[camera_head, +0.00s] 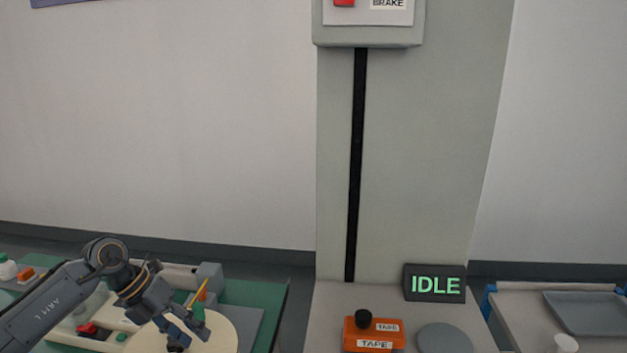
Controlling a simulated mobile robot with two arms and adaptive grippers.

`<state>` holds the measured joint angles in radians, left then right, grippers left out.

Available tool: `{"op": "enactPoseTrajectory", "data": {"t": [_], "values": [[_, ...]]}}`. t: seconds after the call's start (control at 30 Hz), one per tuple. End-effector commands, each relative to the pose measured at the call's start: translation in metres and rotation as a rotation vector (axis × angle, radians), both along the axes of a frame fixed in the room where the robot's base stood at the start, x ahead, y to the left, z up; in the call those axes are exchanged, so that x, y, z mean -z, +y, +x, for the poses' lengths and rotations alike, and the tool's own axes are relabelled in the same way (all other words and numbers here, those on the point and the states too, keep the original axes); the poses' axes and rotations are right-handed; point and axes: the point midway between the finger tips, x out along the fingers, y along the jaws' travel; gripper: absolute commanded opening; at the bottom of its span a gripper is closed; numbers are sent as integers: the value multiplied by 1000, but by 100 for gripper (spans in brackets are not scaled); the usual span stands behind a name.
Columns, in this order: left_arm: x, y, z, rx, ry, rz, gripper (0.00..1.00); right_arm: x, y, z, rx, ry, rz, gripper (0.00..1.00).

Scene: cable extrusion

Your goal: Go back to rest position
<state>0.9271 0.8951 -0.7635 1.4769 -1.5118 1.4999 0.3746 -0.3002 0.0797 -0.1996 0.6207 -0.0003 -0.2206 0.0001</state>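My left arm, marked ARM L, comes in from the lower left. Its gripper (190,335) points down over the left bench, in front of a round cream disc (222,335). Its two fingers look apart, and I see nothing held between them. A thin yellow stick (199,292) and a small green part show just behind the gripper; whether they touch it I cannot tell. My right gripper is not in view.
A green-topped bench (262,293) stands at left. A grey column carries a BRAKE box (368,35) with a red button. Below are a lit IDLE sign (435,284), an orange TAPE unit (373,335) and a grey disc (445,339). A tray (588,313) lies at right.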

Motion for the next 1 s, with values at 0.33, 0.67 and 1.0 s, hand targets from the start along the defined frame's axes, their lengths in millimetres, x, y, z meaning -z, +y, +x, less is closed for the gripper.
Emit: {"op": "enactPoseTrajectory", "data": {"t": [0.33,0.67,1.0], "values": [[-65,-200,-6,-205,-222,-927,40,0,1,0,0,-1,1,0],[-90,-151,8,-1030,-134,-1493,40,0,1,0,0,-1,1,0],[66,-56,-78,-2131,271,-1320,40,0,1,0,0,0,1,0]]}}
